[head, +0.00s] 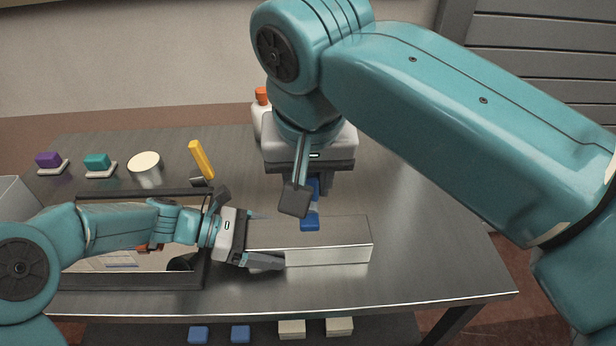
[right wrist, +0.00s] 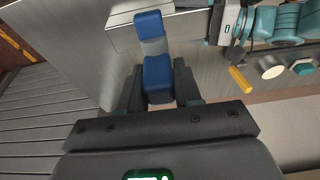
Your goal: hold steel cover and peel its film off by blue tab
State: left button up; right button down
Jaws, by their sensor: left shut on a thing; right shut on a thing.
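The steel cover (head: 345,250) is a long shiny box lying on the metal table; part of it shows at the top of the right wrist view (right wrist: 187,25). My left gripper (head: 262,240) is shut on its left end, one finger along the front side. The blue tab (head: 312,186) is between the fingers of my right gripper (right wrist: 158,88), which is shut on it above the cover. A pale strip (right wrist: 155,47) runs from the tab to a second blue piece (right wrist: 149,22) at the cover's top. Film elsewhere on the cover is hard to make out.
A black-rimmed tray (head: 150,283) lies left, behind my left arm. A yellow handle (head: 201,159), a cream cylinder (head: 145,166), a teal block (head: 97,161) and a purple block (head: 48,159) stand behind it. An orange-capped bottle (head: 262,97) is at the back. The table's right side is clear.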

dwell(0.3)
pick_arm(q)
jog(key=o, duration=1.3)
jog(key=v, duration=1.1)
jog(key=shift+a, duration=0.2)
jog(key=shift+a+r, duration=0.15)
jog(key=shift+a, duration=0.15)
